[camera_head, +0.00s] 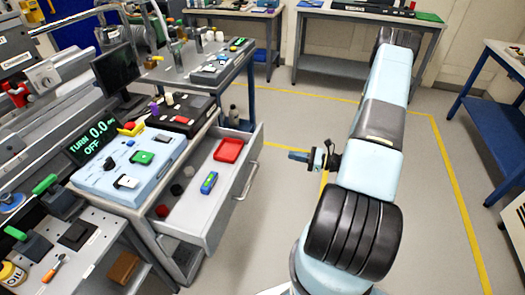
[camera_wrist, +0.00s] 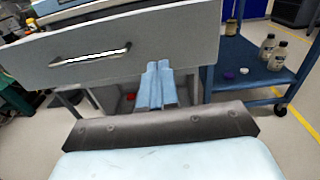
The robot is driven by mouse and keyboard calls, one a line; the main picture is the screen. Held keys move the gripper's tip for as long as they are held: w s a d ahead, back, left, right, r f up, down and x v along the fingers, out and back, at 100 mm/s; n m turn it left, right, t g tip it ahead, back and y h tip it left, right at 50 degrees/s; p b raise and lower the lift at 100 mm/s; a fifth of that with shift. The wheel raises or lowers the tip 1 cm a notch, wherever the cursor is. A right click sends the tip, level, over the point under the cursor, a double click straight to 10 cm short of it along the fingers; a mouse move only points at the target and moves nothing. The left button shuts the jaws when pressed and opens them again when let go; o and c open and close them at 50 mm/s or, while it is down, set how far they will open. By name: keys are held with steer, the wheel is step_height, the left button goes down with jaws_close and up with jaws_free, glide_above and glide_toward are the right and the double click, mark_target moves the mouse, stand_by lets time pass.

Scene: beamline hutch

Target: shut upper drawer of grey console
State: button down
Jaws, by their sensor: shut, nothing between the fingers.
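The grey console (camera_head: 196,122) stands left of centre in the head view. Its upper drawer (camera_head: 228,205) is pulled out toward the right, with a red tray (camera_head: 228,150) and a blue item (camera_head: 209,183) inside. The drawer's bar handle (camera_head: 246,182) is on its front. My gripper (camera_head: 291,156) is to the right of the drawer front, pointing left, with floor visible between. In the wrist view the shut, empty fingers (camera_wrist: 157,66) overlap the lower part of the drawer front (camera_wrist: 195,42), right of the handle (camera_wrist: 90,55). Contact cannot be seen.
A light blue instrument box (camera_head: 110,188), a black monitor (camera_head: 116,68) and small items are on the console side. A blue shelf (camera_wrist: 245,65) with bottles is at right in the wrist view. A blue-legged bench (camera_head: 500,110) stands far right. Floor (camera_head: 430,220) right of my arm is clear.

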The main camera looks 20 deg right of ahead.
glide_toward(256, 148)
steer(key=x, duration=0.7)
steer(key=shift+s+a+r, duration=0.25)
steer(key=shift+s, duration=0.15)
steer(key=shift+w, duration=0.1)
